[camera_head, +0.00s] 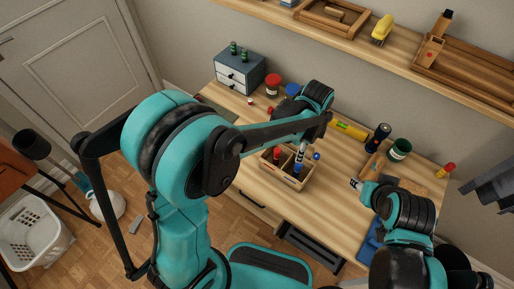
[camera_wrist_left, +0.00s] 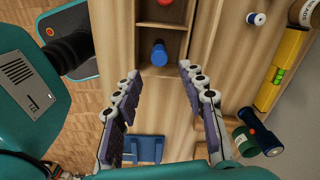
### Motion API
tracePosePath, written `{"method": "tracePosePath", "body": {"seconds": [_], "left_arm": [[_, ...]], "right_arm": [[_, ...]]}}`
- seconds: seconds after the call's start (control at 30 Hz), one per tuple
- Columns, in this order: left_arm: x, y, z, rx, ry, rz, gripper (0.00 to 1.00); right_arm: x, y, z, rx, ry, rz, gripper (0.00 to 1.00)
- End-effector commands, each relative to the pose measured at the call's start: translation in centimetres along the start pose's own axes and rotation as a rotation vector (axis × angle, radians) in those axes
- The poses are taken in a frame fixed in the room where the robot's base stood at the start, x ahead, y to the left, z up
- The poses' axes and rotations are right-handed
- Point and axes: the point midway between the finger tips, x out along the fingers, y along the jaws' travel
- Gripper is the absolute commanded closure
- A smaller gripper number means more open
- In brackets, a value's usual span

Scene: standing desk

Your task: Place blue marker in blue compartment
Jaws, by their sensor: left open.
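A wooden organizer (camera_head: 291,182) with several compartments stands on the desk, and its wall shows in the left wrist view (camera_wrist_left: 150,22). A blue marker (camera_wrist_left: 159,53) stands upright in the end compartment; it also shows in the head view (camera_head: 297,168). A red marker (camera_head: 277,154) stands in another compartment. My left gripper (camera_head: 301,152) is over the organizer; in its wrist view (camera_wrist_left: 157,82) the jaws are spread and empty, with the blue marker ahead between and beyond the tips. My right gripper (camera_head: 356,184) is at the right over the desk; its jaw gap is unclear.
A small white cylinder with a dark blue end (camera_wrist_left: 257,18) lies behind the organizer.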

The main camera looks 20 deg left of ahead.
Motion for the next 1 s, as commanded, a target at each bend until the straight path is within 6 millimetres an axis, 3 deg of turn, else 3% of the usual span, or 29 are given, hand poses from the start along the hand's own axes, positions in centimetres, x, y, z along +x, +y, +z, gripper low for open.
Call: {"method": "tracePosePath", "body": {"seconds": [0.17, 0.3, 0.43, 0.7, 1.0], "left_arm": [[-3.7, 1.5, 3.8, -0.266, 0.039, -0.093, 0.59], [-7.1, 4.0, 7.9, -0.599, 0.109, -0.204, 0.59], [-9.1, 6.7, 11.3, -0.906, 0.196, -0.303, 0.59], [-10.1, 11.3, 16.0, -1.406, 0.395, -0.452, 0.59], [-10.0, 12.4, 17.1, -1.550, 0.471, -0.491, 0.59]], "right_arm": [[0.0, 0.0, 0.0, 0.000, 0.000, 0.000, 0.58], [0.0, 0.0, 0.0, 0.000, 0.000, 0.000, 0.58], [0.0, 0.0, 0.0, 0.000, 0.000, 0.000, 0.58], [0.0, 0.0, 0.0, 0.000, 0.000, 0.000, 0.58], [0.0, 0.0, 0.0, 0.000, 0.000, 0.000, 0.58]]}}
